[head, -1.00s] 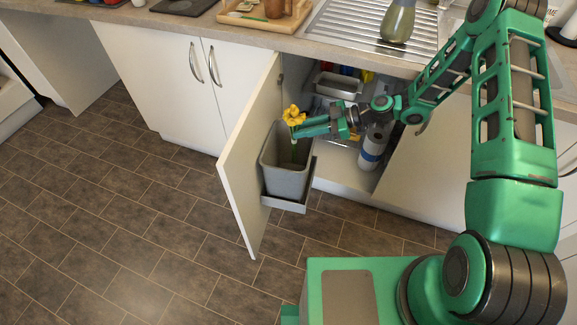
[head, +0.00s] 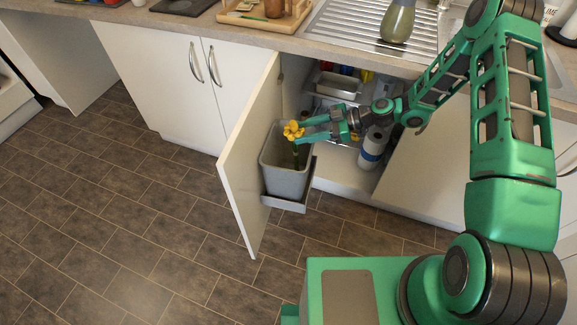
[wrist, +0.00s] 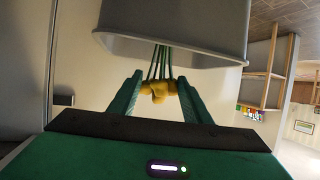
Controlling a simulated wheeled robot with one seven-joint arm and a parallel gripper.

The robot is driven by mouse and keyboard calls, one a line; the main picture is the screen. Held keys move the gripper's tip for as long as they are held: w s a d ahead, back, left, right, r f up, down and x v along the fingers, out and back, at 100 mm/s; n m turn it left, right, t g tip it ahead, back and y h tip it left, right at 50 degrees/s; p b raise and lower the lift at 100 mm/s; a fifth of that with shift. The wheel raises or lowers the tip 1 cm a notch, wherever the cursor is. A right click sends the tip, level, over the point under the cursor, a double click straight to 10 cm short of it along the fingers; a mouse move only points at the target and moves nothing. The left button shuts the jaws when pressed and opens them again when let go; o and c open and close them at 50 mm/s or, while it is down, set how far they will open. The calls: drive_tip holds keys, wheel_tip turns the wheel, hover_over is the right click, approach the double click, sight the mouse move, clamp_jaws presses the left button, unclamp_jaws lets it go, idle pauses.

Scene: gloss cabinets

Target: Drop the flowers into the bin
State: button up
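The flowers (head: 293,130) have yellow blossoms and green stems. They are upright at the mouth of the grey bin (head: 285,181), stems down inside it. My gripper (head: 302,131) is open, its fingers spread above the bin's rim beside the blossoms.
The bin sits in a holder on the open white cabinet door (head: 247,160). A paper roll (head: 373,148) and a metal tray (head: 338,86) are inside the cabinet. The counter with a vase (head: 397,22) is above. The tiled floor at left is clear.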

drive_tip(key=v, duration=1)
drive_tip(key=shift+d, duration=0.15)
drive_tip(key=s+d+r+m+h, duration=0.5)
drive_tip(key=s+d+r+m, duration=0.15)
drive_tip(key=d, duration=0.35)
drive_tip(key=s+d+r+m+h, duration=0.5)
drive_tip(key=s+d+r, duration=0.3)
drive_tip(key=d, duration=0.1)
drive_tip(key=s+d+r+m+h, duration=0.1)
drive_tip(key=s+d+r+m, duration=0.1)
drive_tip(key=s+m, duration=0.2)
drive_tip(key=s+d+r+m+h, duration=0.1)
drive_tip(key=s+d+r+m, duration=0.2)
drive_tip(key=s, duration=0.7)
drive_tip(key=s+d+r+m+h, duration=0.1)
drive_tip(key=s+d+r+m, duration=0.2)
drive_tip(key=s+m, duration=0.2)
drive_tip(key=shift+s+g, duration=0.3)
drive_tip(key=shift+s, duration=0.85)
